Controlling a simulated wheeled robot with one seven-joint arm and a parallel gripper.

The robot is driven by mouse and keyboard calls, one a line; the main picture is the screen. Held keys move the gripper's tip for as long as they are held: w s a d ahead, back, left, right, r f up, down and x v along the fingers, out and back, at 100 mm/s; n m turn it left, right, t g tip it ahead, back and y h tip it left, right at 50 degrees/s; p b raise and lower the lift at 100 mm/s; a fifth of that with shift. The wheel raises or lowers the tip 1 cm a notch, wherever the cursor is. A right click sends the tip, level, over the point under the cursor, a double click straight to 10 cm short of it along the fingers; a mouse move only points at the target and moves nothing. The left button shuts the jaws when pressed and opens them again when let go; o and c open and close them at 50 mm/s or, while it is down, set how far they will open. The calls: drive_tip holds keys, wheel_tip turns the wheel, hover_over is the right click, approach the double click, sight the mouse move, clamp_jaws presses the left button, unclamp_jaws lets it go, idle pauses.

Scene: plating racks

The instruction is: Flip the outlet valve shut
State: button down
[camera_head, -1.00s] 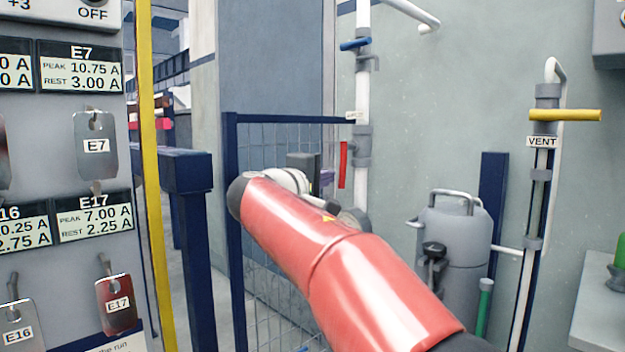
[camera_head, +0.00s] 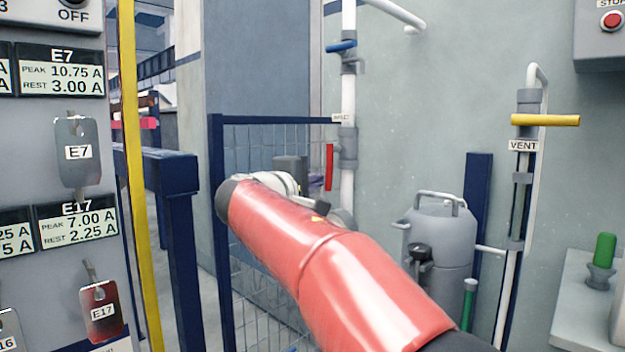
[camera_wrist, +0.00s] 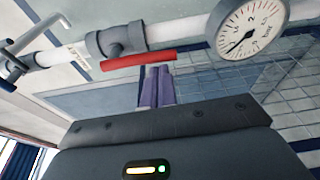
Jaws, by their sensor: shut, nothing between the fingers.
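A valve with a red lever (camera_head: 329,167) sits on the white vertical pipe (camera_head: 348,100). A small label above it is too small to read surely, so I cannot tell if this is the outlet valve. The lever lies along the pipe, also in the wrist view (camera_wrist: 138,60). My gripper (camera_head: 317,183) is close to the red lever, its purple fingers together and empty. In the wrist view the fingertips (camera_wrist: 157,82) are just under the lever; I cannot tell if they touch it. My red arm hides part of the lower pipe.
A blue lever (camera_head: 341,46) is higher on the pipe. A yellow lever (camera_head: 545,120) marked VENT is at right. A pressure gauge (camera_wrist: 252,28) is beside the red lever. A grey tank (camera_head: 440,240), mesh fence (camera_head: 250,270) and tag panel (camera_head: 75,110) surround my arm.

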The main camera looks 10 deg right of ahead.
sight(329, 178)
drive_tip(key=shift+s+d+r, duration=0.1)
drive_tip(key=shift+s, duration=0.05)
drive_tip(key=s+n+p, duration=0.1)
drive_tip(key=n+p, duration=0.1)
drive_tip(key=d+n+g+p, duration=0.1)
drive_tip(key=n+p, duration=0.1)
drive_tip(key=s+r+n+p, duration=0.1)
drive_tip(key=p, duration=0.1)
drive_tip(key=shift+s+d+n+y, duration=0.3)
drive_tip(key=shift+d+n, duration=0.1)
drive_tip(key=shift+s+d+g+p, duration=0.15)
drive_tip(key=shift+s+g+p, duration=0.05)
drive_tip(key=shift+g+p, duration=0.15)
drive_tip(key=shift+s+d+r+p, duration=0.25)
drive_tip(key=shift+s+r, duration=0.15)
drive_tip(key=shift+r, duration=0.2)
drive_tip(key=shift+s+d+r+p, duration=0.15)
drive_tip(key=shift+s+d+r, duration=0.15)
drive_tip(key=shift+r, duration=0.3)
drive_tip(key=shift+s+d+r+p, duration=0.2)
drive_tip(key=shift+s+r, duration=0.25)
drive_tip(key=shift+r, duration=0.15)
drive_tip(key=shift+d+r, duration=0.1)
drive_tip(key=shift+d, duration=0.05)
idle(0.3)
